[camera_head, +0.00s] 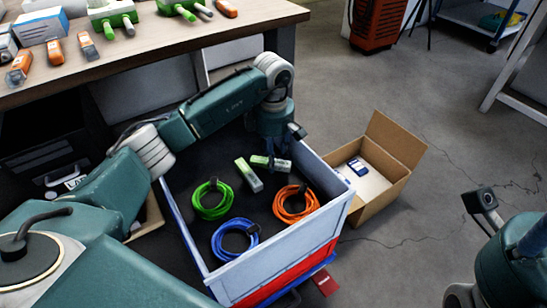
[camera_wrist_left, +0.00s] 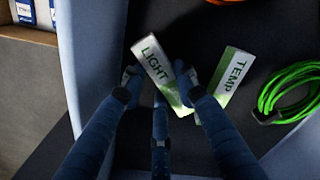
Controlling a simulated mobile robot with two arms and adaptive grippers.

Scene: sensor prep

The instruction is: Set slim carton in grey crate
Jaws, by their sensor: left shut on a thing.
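The grey crate (camera_head: 333,207) has pale walls and a dark floor. My left gripper (camera_head: 271,155) is inside it, shut on a slim white and green carton (camera_head: 262,161). In the left wrist view this carton (camera_wrist_left: 156,66) reads LIGHT and sits between the two fingers (camera_wrist_left: 161,84). It is low over the crate floor; I cannot tell whether it touches it. A second slim carton (camera_head: 249,176), marked TEMP in the wrist view (camera_wrist_left: 232,76), lies on the crate floor beside it. My right gripper's fingers are not visible; only part of that arm shows at lower right.
Green (camera_head: 211,199), blue (camera_head: 234,240) and orange (camera_head: 295,204) cable coils lie in the crate. An open cardboard box (camera_head: 385,205) with a blue and white item stands to its right. A wooden bench (camera_head: 170,40) holding several devices is behind.

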